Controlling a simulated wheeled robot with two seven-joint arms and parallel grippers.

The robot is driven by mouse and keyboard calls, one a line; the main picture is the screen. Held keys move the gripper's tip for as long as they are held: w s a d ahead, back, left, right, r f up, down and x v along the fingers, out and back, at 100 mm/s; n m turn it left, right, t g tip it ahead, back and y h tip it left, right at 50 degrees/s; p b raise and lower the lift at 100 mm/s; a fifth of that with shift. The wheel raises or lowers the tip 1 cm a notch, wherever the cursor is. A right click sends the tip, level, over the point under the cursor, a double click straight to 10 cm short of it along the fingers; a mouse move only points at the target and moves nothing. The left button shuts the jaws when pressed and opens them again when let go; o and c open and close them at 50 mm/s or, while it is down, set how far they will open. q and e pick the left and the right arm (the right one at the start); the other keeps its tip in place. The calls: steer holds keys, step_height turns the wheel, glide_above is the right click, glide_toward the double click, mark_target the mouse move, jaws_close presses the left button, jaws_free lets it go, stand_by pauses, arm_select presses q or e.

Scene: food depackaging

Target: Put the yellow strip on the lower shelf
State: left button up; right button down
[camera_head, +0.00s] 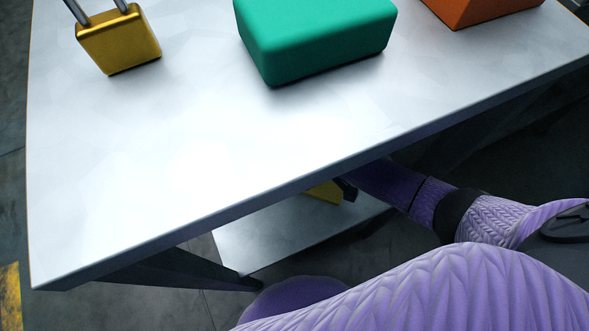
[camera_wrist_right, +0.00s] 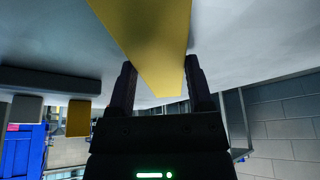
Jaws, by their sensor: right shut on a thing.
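The yellow strip (camera_head: 324,192) shows in small part in the head view, below the tabletop's front edge and over the lower shelf (camera_head: 285,240). The tabletop hides the rest of it. My right gripper (camera_head: 345,189) reaches under the tabletop and is shut on the strip. In the right wrist view, the strip (camera_wrist_right: 150,40) lies between the two fingers of my right gripper (camera_wrist_right: 160,88), with a grey surface behind it. I cannot tell whether the strip touches the shelf. My left gripper is not in view.
The tabletop (camera_head: 200,150) overhangs the lower shelf. On it stand a yellow padlock-like block (camera_head: 118,40), a green block (camera_head: 315,35) and an orange block (camera_head: 475,8). A dark table leg (camera_head: 180,268) stands left of the shelf. The visible front of the shelf is clear.

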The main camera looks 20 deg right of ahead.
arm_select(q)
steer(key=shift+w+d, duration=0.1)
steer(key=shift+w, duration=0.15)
arm_select(e)
jaws_free()
steer(key=shift+r, duration=0.1)
steer(key=p+v, duration=0.3)
steer(key=v, duration=0.1)
steer(key=shift+w+a+r, duration=0.15)
steer(key=shift+w+r, duration=0.05)
steer(key=shift+w, duration=0.1)
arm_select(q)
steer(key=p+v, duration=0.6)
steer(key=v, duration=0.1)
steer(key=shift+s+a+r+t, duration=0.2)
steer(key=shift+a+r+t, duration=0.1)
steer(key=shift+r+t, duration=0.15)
arm_select(e)
steer(key=v, duration=0.8)
steer(key=shift+s, duration=0.2)
steer(key=shift+f, duration=0.15)
